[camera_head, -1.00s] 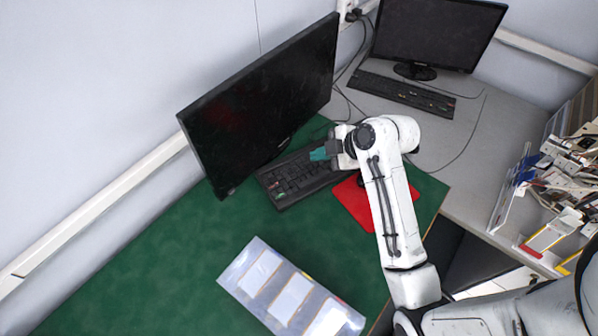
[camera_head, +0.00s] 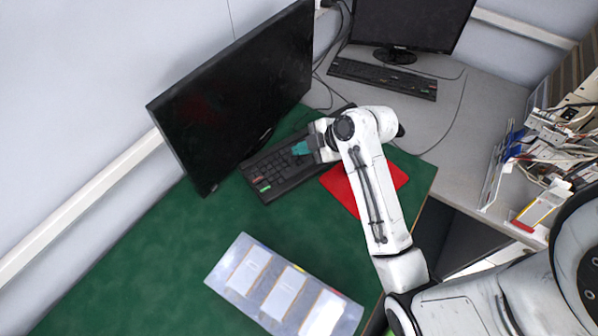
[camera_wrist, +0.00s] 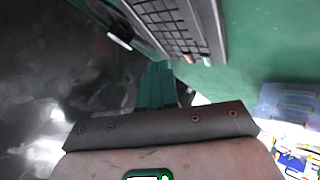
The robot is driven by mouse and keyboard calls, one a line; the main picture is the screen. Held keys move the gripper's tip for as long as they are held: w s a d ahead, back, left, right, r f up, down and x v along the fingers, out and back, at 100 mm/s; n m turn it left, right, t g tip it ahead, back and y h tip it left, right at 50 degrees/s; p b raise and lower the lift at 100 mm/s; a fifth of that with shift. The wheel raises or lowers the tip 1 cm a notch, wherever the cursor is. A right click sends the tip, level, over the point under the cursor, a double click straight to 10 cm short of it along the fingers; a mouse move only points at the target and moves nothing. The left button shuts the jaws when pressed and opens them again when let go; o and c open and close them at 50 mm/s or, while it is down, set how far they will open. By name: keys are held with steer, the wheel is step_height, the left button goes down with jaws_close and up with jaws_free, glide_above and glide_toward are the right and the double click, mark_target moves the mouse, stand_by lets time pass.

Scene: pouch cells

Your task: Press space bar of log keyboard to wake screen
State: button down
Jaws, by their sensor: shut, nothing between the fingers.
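A black keyboard (camera_head: 268,176) lies on the green mat in front of the near monitor (camera_head: 235,105), whose screen is dark. A second black keyboard (camera_head: 385,78) lies on the grey desk at the back; I cannot tell by any label which one is the log keyboard. My gripper (camera_head: 300,148) has teal fingers, shut and empty, over the right part of the near keyboard. In the wrist view the shut fingers (camera_wrist: 157,70) point toward the near keyboard's edge (camera_wrist: 182,28). Contact cannot be made out. The space bar is not clearly distinguishable.
A red pad (camera_head: 340,188) lies right of the near keyboard, partly under my arm. A clear tray with pale pouches (camera_head: 232,268) lies on the green mat (camera_head: 130,265) in front. A back monitor (camera_head: 408,22) is dark. Cables and a cluttered rack (camera_head: 560,140) are at the right.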

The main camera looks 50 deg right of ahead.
steer(key=shift+f+b, duration=1.45)
steer(key=shift+f, duration=0.95)
steer(key=shift+f, duration=0.15)
steer(key=shift+f, duration=0.3)
steer(key=shift+f+b, duration=0.4)
steer(key=shift+b, duration=0.1)
stand_by(0.5)
stand_by(0.3)
steer(key=shift+r+p, duration=0.75)
steer(key=shift+r, duration=0.1)
steer(key=shift+r, duration=0.1)
step_height(320, 180, up, 5)
steer(key=p, duration=0.4)
